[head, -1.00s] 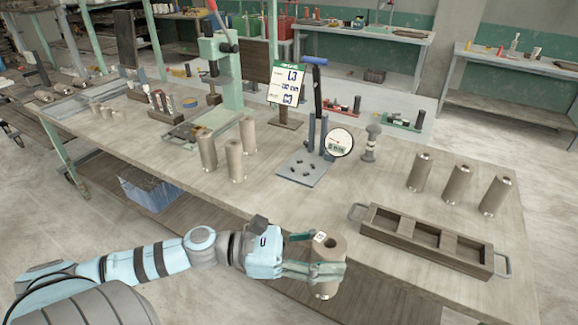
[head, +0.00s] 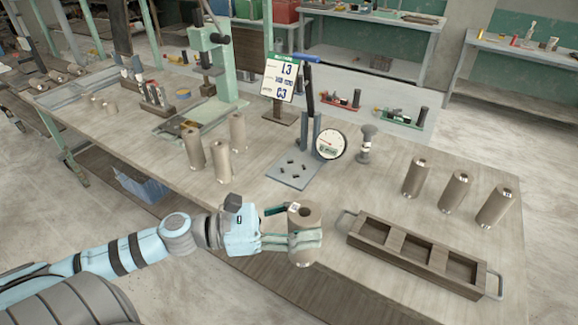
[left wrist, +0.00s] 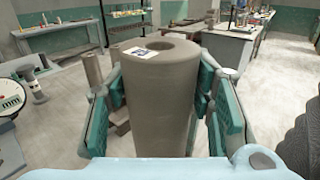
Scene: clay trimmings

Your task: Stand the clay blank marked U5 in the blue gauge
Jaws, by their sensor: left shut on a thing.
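My left gripper (head: 290,240) is shut around a grey-brown hollow clay cylinder (head: 304,252), held upright at the table's front edge. A small white label sits on its top rim; its marking is too small to read. In the left wrist view the cylinder (left wrist: 160,105) stands between the green finger pads. The blue-grey gauge (head: 288,172) stands on the table beyond the gripper, with a flat base plate, upright posts, a black lever with a blue handle and a round dial (head: 330,144). No cylinder stands on its plate. My right gripper is not in view.
Three cylinders (head: 222,163) stand left of the gauge and three more (head: 455,190) at the right. A wooden three-compartment tray (head: 374,229) lies at the front right, empty. A sign (head: 280,78) and a small grey post (head: 366,145) stand near the gauge.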

